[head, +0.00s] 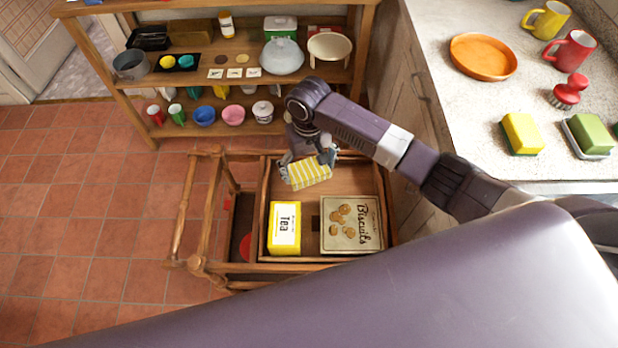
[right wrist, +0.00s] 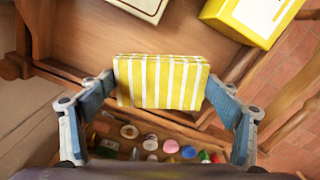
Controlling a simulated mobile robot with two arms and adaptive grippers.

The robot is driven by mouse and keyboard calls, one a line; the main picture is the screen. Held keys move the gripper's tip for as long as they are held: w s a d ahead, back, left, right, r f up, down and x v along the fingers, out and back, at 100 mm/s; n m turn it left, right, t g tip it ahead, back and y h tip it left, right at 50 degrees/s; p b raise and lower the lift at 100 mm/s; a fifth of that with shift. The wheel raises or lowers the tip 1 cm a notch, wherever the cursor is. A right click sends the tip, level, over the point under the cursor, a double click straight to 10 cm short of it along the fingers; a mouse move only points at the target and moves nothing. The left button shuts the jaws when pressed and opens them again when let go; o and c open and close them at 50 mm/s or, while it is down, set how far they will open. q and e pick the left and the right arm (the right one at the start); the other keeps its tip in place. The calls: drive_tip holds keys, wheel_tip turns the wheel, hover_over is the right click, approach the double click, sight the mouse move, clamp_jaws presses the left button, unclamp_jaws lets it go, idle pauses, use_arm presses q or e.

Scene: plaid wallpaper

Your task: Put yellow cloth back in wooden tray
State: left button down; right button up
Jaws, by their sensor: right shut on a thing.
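The yellow cloth (head: 309,174) is folded, with white stripes. My right gripper (head: 312,160) is shut on it, and the head view shows the cloth over the back part of the wooden tray (head: 262,215). In the right wrist view the cloth (right wrist: 162,82) sits between the two blue-grey fingers of the gripper (right wrist: 160,95). The tray (right wrist: 140,40) shows behind the cloth there. I cannot tell whether the cloth touches the tray floor. My left gripper is not in view.
The tray, on a wooden trolley (head: 205,215), also holds a yellow Tea box (head: 285,228) and a Biscuits tin (head: 351,224). Shelves (head: 190,85) with dishes stand behind. A counter (head: 470,110) with sponges and mugs is at right.

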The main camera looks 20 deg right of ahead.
sight(308, 177)
drive_tip(key=shift+f, duration=2.55)
drive_tip(key=shift+f, duration=0.15)
drive_tip(key=o, duration=1)
drive_tip(key=shift+r, duration=0.55)
wheel_tip(308, 177, up, 11)
drive_tip(key=shift+r, duration=0.15)
